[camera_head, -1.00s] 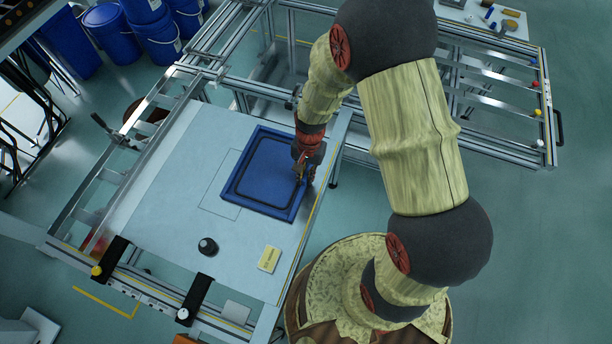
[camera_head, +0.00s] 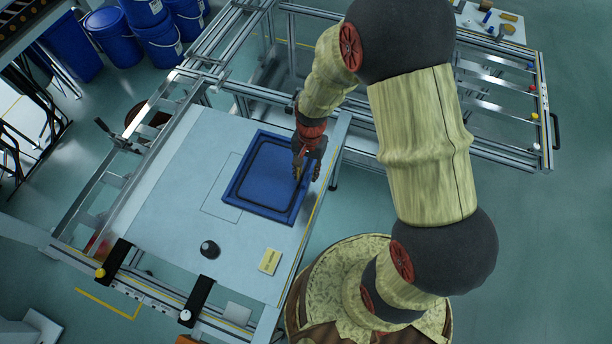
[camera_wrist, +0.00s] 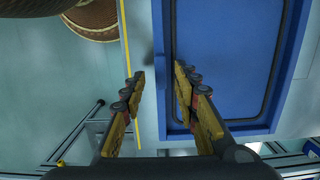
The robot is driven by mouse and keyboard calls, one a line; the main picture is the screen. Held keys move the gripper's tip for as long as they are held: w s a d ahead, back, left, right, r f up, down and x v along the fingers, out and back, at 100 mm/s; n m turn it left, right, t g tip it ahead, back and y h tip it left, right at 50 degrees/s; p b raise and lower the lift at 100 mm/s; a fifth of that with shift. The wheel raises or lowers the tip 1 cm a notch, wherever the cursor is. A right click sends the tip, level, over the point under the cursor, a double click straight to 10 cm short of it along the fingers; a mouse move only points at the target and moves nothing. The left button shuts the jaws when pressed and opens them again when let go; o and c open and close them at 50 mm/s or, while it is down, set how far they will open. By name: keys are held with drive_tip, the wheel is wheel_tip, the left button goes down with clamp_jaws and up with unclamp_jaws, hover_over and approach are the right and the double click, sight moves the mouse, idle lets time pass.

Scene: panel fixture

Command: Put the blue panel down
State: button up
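The blue panel (camera_head: 236,193), a square tray-like piece with a raised rim and a dark inner line, appears to lie flat on the pale table top (camera_head: 165,215). It covers the right part of a thin rectangular outline drawn there. My gripper (camera_head: 307,177) is at the panel's right edge in the head view. In the wrist view the fingers of my gripper (camera_wrist: 158,85) stand apart. The panel (camera_wrist: 228,60) fills the right side, with one finger over its rim and the other outside its edge. No firm contact shows; the finger hides part of the rim.
A black knob (camera_head: 209,249) and a yellow label (camera_head: 269,261) are on the table's front part. Black clamps (camera_head: 196,300) sit at the front edge. Metal rails frame the table's left and back. Blue barrels (camera_head: 112,38) stand behind on the floor.

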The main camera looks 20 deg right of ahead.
wheel_tip(320, 180, up, 25)
drive_tip(key=s+d+n+t+p, duration=0.2)
drive_tip(key=n+t, duration=0.1)
drive_tip(key=s+d+r+n+t+h, duration=0.1)
drive_tip(key=s+d+r+n+t, duration=0.1)
drive_tip(key=s+r, duration=0.9)
drive_tip(key=r+n+t, duration=0.1)
drive_tip(key=r+n, duration=0.1)
drive_tip(key=shift+s+n+t, duration=0.15)
drive_tip(key=shift+n+t, duration=0.15)
drive_tip(key=shift+a, duration=0.1)
